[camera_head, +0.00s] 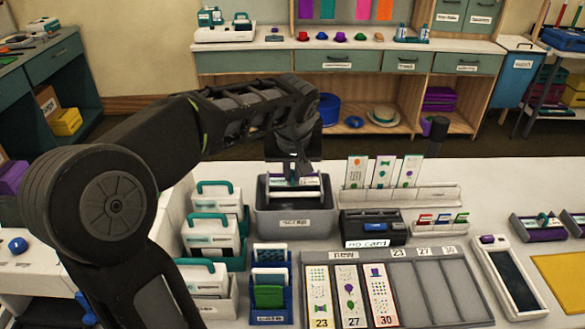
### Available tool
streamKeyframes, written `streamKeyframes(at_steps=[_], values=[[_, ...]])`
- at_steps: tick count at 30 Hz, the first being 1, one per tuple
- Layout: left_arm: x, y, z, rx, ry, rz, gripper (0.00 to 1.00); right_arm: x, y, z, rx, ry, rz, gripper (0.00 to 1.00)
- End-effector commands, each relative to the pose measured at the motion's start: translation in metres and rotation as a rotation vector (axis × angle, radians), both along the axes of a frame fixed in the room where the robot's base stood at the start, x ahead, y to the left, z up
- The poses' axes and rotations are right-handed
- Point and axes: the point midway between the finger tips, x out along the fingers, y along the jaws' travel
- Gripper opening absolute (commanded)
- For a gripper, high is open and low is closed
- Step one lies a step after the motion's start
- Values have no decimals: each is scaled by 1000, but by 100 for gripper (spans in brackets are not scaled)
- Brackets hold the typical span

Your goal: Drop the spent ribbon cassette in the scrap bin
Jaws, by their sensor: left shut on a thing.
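The grey scrap bin (285,228), with a white label on its front, stands near the middle of the white table. The arm and the bin wall hide part of the gripper and the bin's inside. My right gripper is not in view.
White machines with teal handles (210,232) stand left of the bin. A blue card holder (270,318), a black card device (372,228) and a grey card tray (430,290) are close in front and right. A rack with upright cards (400,196) stands behind right.

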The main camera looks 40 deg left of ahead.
Motion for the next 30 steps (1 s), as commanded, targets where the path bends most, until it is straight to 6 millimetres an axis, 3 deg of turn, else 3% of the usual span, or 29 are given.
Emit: streamKeyframes(at_steps=[1,9,24,25,30], values=[[0,0,-11,1,-1,0,0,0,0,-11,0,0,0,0],[0,0,-32,1,-1,0,0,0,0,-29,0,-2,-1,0],[0,0,-36,1,-1,0,0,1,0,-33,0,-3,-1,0],[0,0,-36,1,-1,0,11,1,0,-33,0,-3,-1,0],[0,0,-36,0,0,0,25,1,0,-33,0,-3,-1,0]])
